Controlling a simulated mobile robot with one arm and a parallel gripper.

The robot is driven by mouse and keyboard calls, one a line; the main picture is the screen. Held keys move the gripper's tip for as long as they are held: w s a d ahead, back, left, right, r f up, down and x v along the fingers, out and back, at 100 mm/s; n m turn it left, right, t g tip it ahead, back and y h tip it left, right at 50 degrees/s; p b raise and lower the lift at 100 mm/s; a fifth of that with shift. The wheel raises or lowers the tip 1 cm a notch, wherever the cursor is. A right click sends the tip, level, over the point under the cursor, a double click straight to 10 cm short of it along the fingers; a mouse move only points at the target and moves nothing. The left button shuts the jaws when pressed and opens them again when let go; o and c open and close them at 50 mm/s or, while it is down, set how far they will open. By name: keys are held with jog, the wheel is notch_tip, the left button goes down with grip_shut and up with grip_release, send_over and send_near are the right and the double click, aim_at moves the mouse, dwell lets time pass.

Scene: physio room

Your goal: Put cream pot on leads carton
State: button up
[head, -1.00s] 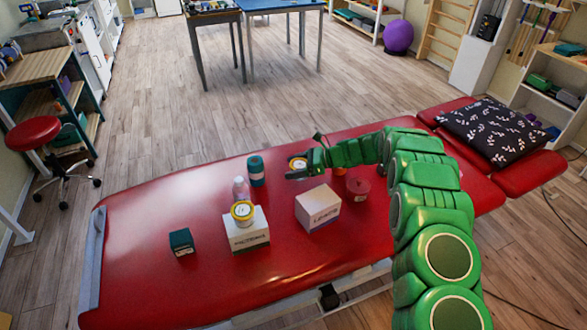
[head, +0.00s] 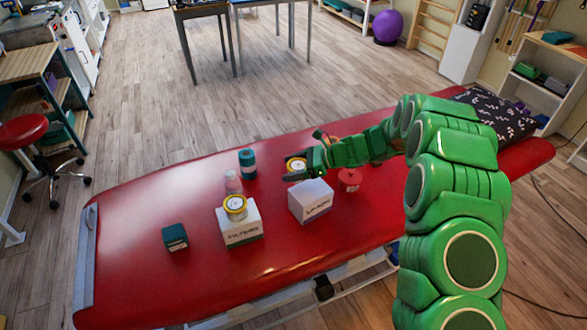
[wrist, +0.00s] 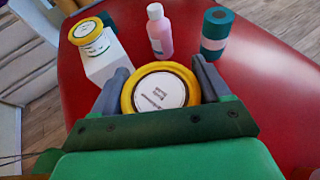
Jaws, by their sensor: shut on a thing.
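My gripper (head: 296,170) is shut on a pot with a yellow-rimmed white lid (wrist: 160,92), which I take for the cream pot. The pot also shows in the head view (head: 296,163), upright, behind the leads carton; its height above the couch is hard to tell. A similar yellow-lidded pot (head: 235,206) stands on another white carton (head: 242,232) to the left; that pot also shows in the wrist view (wrist: 87,36).
On the red couch (head: 150,270) stand a pink bottle (head: 233,182), a teal roll (head: 247,163), a dark green box (head: 175,237) and a red pot (head: 349,179). A patterned pillow (head: 495,115) lies at the right. The couch front is clear.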

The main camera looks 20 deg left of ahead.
jog(key=d, duration=0.2)
jog(key=d+r+m+t, duration=0.1)
jog(key=d, duration=0.1)
jog(key=d+r+t, duration=0.1)
jog(key=d, duration=0.1)
jog(key=shift+s+r+m, duration=0.15)
jog(key=shift+s+m, duration=0.05)
jog(key=shift+m, duration=0.1)
jog(key=s+d+r+m+t, duration=0.1)
jog(key=s+d+r, duration=0.25)
jog(key=s, duration=0.25)
jog(key=s+d+r+m+t, duration=0.1)
jog(key=s+d+r, duration=0.1)
jog(key=s+r, duration=0.3)
send_over(306, 188)
jog(key=s, duration=0.2)
jog(key=shift+y, duration=0.3)
jog(key=f, duration=0.8)
jog(key=shift+w+d+f, duration=0.2)
jog(key=shift+d+f, duration=0.15)
jog(key=shift+w+a+f, duration=0.35)
jog(key=shift+w+f, duration=0.25)
jog(key=shift+f, duration=0.2)
jog(key=shift+w+f, duration=0.1)
jog(key=shift+f, duration=1.45)
jog(key=shift+f, duration=0.1)
